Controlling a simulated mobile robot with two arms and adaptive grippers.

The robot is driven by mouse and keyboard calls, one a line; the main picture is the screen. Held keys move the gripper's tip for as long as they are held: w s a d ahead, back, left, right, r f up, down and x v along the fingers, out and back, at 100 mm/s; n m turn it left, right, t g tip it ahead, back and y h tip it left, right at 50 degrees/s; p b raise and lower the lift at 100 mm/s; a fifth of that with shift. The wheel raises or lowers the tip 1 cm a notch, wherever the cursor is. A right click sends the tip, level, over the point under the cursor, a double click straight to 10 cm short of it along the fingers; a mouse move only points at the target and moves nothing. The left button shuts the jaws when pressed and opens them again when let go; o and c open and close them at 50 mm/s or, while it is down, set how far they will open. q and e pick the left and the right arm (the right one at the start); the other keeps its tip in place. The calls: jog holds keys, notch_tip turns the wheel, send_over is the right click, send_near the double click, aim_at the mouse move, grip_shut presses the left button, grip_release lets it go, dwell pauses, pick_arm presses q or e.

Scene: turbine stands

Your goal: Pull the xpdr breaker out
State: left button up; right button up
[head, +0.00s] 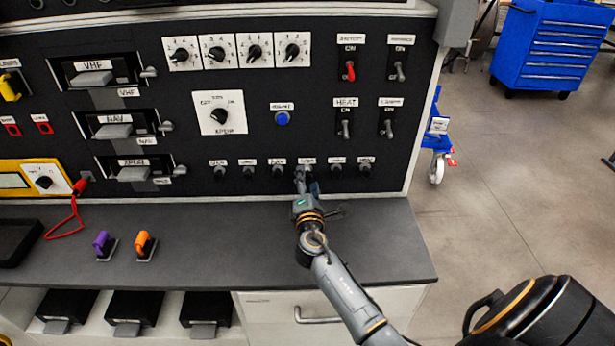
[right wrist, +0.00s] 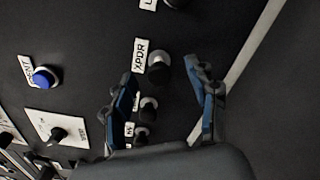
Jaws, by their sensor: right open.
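The xpdr breaker (right wrist: 159,68) is a dark round knob beside a white XPDR label (right wrist: 140,55) in the right wrist view. In the head view it is in the row of small knobs low on the black panel, where my right gripper hides most of it. My right gripper (head: 307,181) is at that row. In the right wrist view the right gripper (right wrist: 164,74) is open, one blue-padded finger on each side of the xpdr breaker's line. The knob appears between the fingertips; I cannot tell whether they touch it. My left gripper is not in view.
Neighbouring breakers (head: 277,171) and (head: 336,171) sit close on both sides. A grey desk (head: 230,235) runs below the panel, with a purple handle (head: 101,242) and an orange handle (head: 143,243) on it. A blue tool cabinet (head: 545,48) stands at right on open floor.

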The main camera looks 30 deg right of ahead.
jog(key=v, duration=0.6)
dwell(0.3)
jog(key=shift+a, duration=0.1)
dwell(0.4)
